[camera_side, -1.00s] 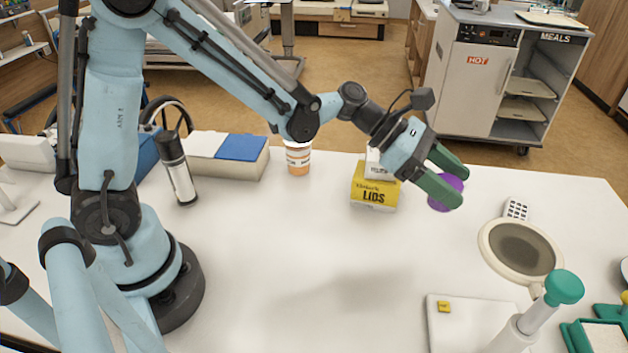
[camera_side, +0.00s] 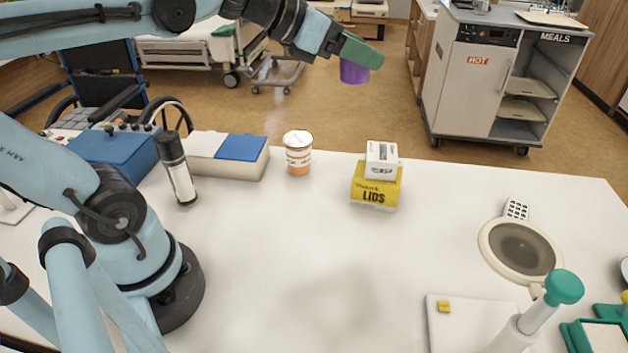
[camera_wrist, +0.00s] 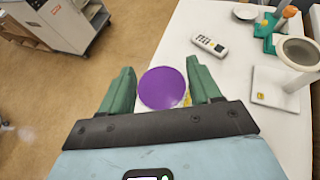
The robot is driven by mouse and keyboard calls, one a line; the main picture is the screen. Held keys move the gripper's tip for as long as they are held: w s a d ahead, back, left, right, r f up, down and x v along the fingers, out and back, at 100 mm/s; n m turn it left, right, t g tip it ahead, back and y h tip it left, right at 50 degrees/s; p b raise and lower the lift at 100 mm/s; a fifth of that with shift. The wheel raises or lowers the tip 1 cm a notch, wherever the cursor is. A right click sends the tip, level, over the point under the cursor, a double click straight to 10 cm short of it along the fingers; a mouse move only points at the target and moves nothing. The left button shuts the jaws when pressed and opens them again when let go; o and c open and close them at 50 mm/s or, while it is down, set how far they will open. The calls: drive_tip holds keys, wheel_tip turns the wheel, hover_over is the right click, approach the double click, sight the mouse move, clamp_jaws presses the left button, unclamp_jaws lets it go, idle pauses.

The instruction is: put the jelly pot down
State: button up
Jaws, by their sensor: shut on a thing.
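The jelly pot is a small purple pot (camera_side: 354,72). My gripper (camera_side: 361,52) is shut on it, with green fingers at its sides, and holds it high up. In the side view the floor and bed area show behind it, and the fingers hide its upper part. In the wrist view the pot (camera_wrist: 162,88) shows as a round purple top between the two fingers (camera_wrist: 161,90). The white table's edge passes behind it there, with floor to the left. The pot is clear of the table (camera_side: 300,240).
A yellow LIDS box (camera_side: 375,190) has a small white box (camera_side: 381,160) on top. A white-lidded orange cup (camera_side: 298,155) and a dark-capped bottle (camera_side: 178,170) stand to its left. The table's middle is clear.

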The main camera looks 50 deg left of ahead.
drive_tip(key=shift+s+a+r+n+y, duration=0.35)
drive_tip(key=shift+s+a, duration=0.1)
drive_tip(key=shift+a, duration=0.1)
drive_tip(key=shift+d, duration=0.1)
drive_tip(key=shift+w+d+f, duration=0.1)
drive_tip(key=shift+d+f, duration=0.15)
drive_tip(key=shift+d, duration=0.05)
drive_tip(key=s+d+f+m+g+h, duration=0.1)
drive_tip(key=d+f+m+g+h, duration=0.75)
drive_tip(key=d, duration=0.55)
drive_tip(key=s+d+f+m+g+y, duration=0.2)
drive_tip(key=s+d+f+m+g, duration=0.5)
drive_tip(key=s+f+m+g, duration=0.55)
drive_tip(key=shift+m+t, duration=0.5)
drive_tip(key=shift+m, duration=0.25)
drive_tip(key=shift+s+d+f, duration=0.1)
drive_tip(key=shift+f, duration=1.15)
drive_tip(key=shift+s+f, duration=0.1)
drive_tip(key=shift+f, duration=1.1)
drive_tip(key=shift+f, duration=0.55)
